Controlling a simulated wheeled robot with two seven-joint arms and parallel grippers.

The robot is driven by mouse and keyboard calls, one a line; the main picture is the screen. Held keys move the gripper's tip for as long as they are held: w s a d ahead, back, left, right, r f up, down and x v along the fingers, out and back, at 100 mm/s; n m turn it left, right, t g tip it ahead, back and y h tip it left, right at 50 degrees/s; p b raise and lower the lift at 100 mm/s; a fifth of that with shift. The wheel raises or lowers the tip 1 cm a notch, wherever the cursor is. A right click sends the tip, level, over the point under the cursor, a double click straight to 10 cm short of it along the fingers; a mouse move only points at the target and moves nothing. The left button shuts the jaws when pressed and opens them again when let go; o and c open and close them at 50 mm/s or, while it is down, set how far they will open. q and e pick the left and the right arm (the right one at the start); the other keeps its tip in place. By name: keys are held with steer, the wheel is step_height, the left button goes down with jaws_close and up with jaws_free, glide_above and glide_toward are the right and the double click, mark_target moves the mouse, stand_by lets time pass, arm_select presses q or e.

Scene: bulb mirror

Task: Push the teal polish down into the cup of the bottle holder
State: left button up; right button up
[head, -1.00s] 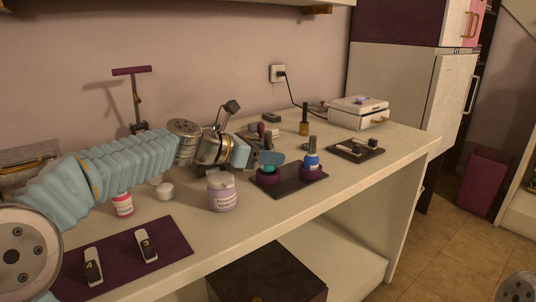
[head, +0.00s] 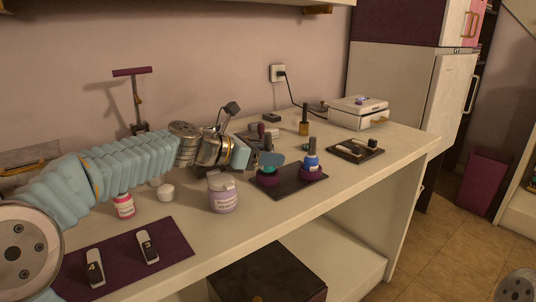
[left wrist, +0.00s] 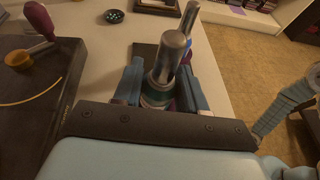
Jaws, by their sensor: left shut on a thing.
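The teal polish (head: 267,170) stands at the left purple cup (head: 268,180) of the dark bottle holder (head: 292,191). My left gripper (head: 267,160) is shut on it and hides much of the bottle in the head view. In the left wrist view its silver cap (left wrist: 169,63) rises between the blue fingers, with the teal body (left wrist: 157,99) below. The bottle looks in or just over the cup; I cannot tell how deep it sits. A blue polish (head: 312,162) stands in the right purple cup (head: 312,175). My right gripper is not in view.
A lilac jar (head: 222,193) stands close in front of my left arm. A small tray (head: 355,151) lies right of the holder, with a white box (head: 359,112) behind it. A purple mat (head: 122,256) with two numbered items lies at the front left. The counter's front edge is near the holder.

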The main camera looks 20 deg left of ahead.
arm_select(q)
steer(key=shift+f+b, duration=0.5)
steer(key=shift+f, duration=0.15)
steer(key=o, duration=1.2)
